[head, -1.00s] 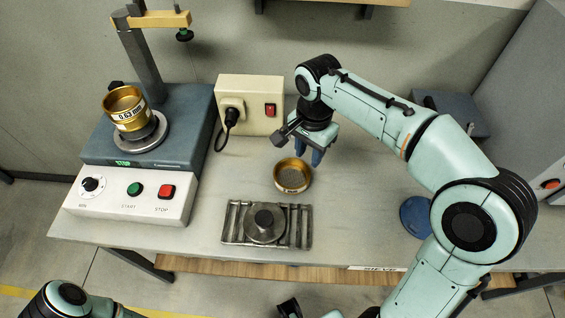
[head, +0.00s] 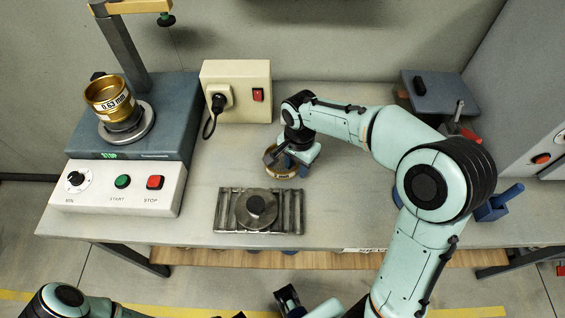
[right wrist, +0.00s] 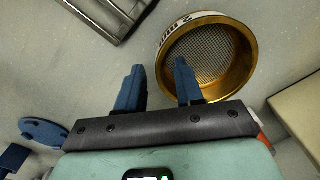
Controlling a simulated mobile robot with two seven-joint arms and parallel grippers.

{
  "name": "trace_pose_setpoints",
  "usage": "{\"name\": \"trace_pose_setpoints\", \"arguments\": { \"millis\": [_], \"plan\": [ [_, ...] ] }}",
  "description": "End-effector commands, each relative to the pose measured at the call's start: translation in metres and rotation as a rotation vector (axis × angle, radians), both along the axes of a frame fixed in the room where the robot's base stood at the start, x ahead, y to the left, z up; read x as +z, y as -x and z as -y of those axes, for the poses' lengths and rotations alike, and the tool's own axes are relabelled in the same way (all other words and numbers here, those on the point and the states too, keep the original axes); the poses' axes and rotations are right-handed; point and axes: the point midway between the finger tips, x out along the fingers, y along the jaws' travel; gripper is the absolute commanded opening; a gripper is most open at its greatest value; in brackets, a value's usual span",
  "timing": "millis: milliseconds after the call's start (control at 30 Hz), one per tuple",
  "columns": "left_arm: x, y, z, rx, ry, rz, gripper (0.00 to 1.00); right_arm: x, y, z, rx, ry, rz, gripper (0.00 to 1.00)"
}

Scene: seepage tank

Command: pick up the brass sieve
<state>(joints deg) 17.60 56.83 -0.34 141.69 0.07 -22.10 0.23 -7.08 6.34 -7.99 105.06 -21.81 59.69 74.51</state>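A small brass sieve (head: 284,172) with a mesh floor and a white label stands on the table right of centre, partly hidden by my right gripper (head: 293,166). In the right wrist view its mesh (right wrist: 207,52) faces up. The right gripper (right wrist: 158,78) is open there with nothing clamped. One blue finger overlaps the near left part of the sieve and the other is outside it, to the left; I cannot tell the finger height. A second brass sieve (head: 110,101), labelled 0.63 mm, sits on the shaker at the left. My left gripper is not clearly seen.
The shaker (head: 142,140) with its knob and buttons fills the left. A socket box (head: 237,90) stands behind the sieve. A slatted metal stand (head: 227,212) with a round weight (head: 256,209) is in front. A blue disc (right wrist: 45,133) lies nearby. Bare table lies between.

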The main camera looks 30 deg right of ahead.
Motion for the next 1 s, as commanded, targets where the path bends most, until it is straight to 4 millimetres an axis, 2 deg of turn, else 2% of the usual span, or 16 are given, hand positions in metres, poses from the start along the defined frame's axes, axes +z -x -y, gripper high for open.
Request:
{"name": "trace_pose_setpoints", "arguments": {
  "millis": [200, 233, 333, 767, 867, 1000],
  "plan": [
    [0.000, 0.000, 0.000, 0.000, 0.000, 0.000, 0.35, -0.001, 0.000, 0.000, 0.000, 0.000, 0.001, 0.36],
    [0.000, 0.000, 0.000, 0.000, 0.000, 0.000, 0.35, -0.001, 0.000, 0.000, 0.000, 0.000, 0.001, 0.33],
    [0.000, 0.000, 0.000, 0.000, 0.000, 0.000, 0.35, -0.001, 0.000, 0.000, 0.000, 0.000, 0.001, 0.01],
    [0.000, 0.000, 0.000, 0.000, 0.000, 0.000, 0.35, 0.002, -0.001, 0.000, 0.001, 0.000, 0.002, 0.00],
    [0.002, -0.001, 0.000, 0.000, 0.000, 0.001, 0.35, 0.009, -0.001, 0.000, 0.001, -0.001, 0.004, 0.00],
    [0.005, -0.002, 0.000, 0.000, 0.000, 0.002, 0.35, 0.028, -0.001, -0.001, 0.001, 0.000, 0.006, 0.00]
  ]
}}
